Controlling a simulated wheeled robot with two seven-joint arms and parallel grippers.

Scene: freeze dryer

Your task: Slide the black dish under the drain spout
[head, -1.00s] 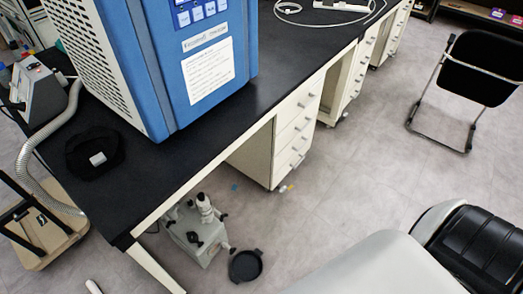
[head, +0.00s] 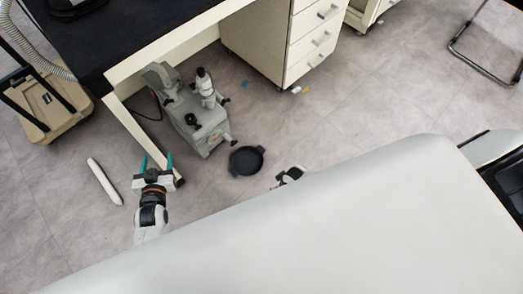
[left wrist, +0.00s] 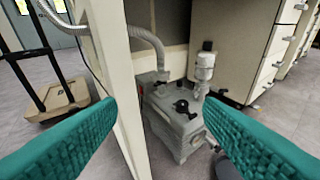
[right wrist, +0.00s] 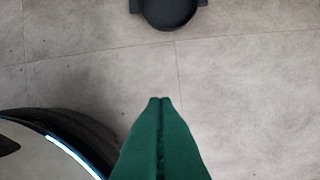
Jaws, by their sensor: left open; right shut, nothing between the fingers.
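The black dish (head: 246,161) lies on the floor to the right of the grey pump (head: 196,118), just apart from its front. A small dark spout-like fitting (head: 231,142) sticks out low on the pump, near the dish. My left gripper (head: 157,160) is open and empty by the table leg, left of pump and dish. The left wrist view shows the pump (left wrist: 172,128) between its green fingers (left wrist: 160,120). My right gripper (right wrist: 160,100) is shut and empty over bare floor; the dish (right wrist: 168,12) is at that view's top edge. In the head view the right arm is mostly hidden by my body.
A table leg (head: 143,133) stands left of the pump, under the black tabletop (head: 110,32). A white drawer cabinet (head: 285,45) stands behind. A white rod (head: 104,181) and a wheeled cart (head: 50,115) are at left. Floor right of the dish is clear.

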